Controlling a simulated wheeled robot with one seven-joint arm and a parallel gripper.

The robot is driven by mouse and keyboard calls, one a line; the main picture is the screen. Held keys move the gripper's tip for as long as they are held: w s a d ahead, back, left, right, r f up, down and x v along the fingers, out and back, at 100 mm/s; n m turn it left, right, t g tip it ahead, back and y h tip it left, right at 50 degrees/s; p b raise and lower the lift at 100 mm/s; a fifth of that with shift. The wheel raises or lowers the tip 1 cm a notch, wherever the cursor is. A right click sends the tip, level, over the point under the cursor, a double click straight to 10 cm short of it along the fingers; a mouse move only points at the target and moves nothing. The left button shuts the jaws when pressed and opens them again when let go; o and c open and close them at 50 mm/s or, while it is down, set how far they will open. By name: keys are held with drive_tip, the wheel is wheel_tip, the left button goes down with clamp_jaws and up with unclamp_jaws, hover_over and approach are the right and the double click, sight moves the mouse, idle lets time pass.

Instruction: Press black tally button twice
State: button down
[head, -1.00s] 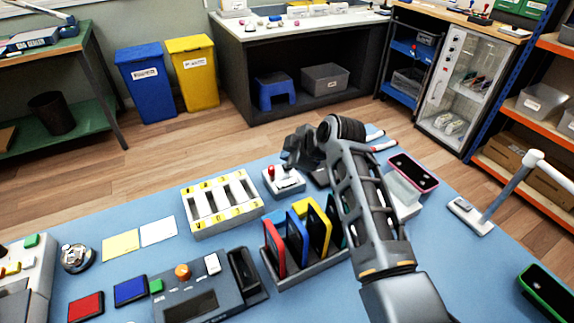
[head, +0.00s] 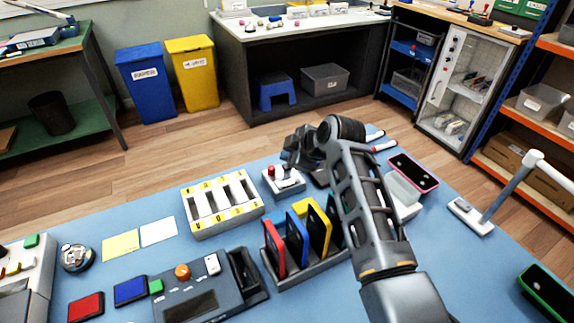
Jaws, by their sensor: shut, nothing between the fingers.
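My gripper (head: 289,166) is at the end of my arm, pointing down over the back middle of the blue table. Its fingers are shut and empty. Just under and beside it is a small white box (head: 285,190) with a red knob (head: 271,170). A dark, partly covered object (head: 319,178) sits to the right of that box, behind my arm. I cannot pick out the black tally button for sure. My gripper and arm may hide it. Whether the fingertips touch anything below cannot be told.
A white slotted tray (head: 205,228) stands left of my gripper. A rack (head: 310,268) of coloured phones stands in front, beside a dark console (head: 195,300). A clear bin (head: 402,190) and a pink-edged phone (head: 414,172) lie right of my arm.

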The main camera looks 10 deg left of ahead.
drive_tip(key=shift+f, duration=0.1)
idle(0.3)
drive_tip(key=shift+f+b, duration=0.35)
drive_tip(key=shift+b, duration=0.1)
drive_tip(key=shift+f+b, duration=0.45)
drive_tip(key=shift+f, duration=0.1)
idle(0.6)
drive_tip(key=shift+r, duration=0.1)
drive_tip(key=shift+r+p, duration=0.6)
drive_tip(key=shift+r, duration=0.25)
drive_tip(key=shift+r+p, duration=1.7)
drive_tip(key=shift+r, duration=0.85)
idle(0.8)
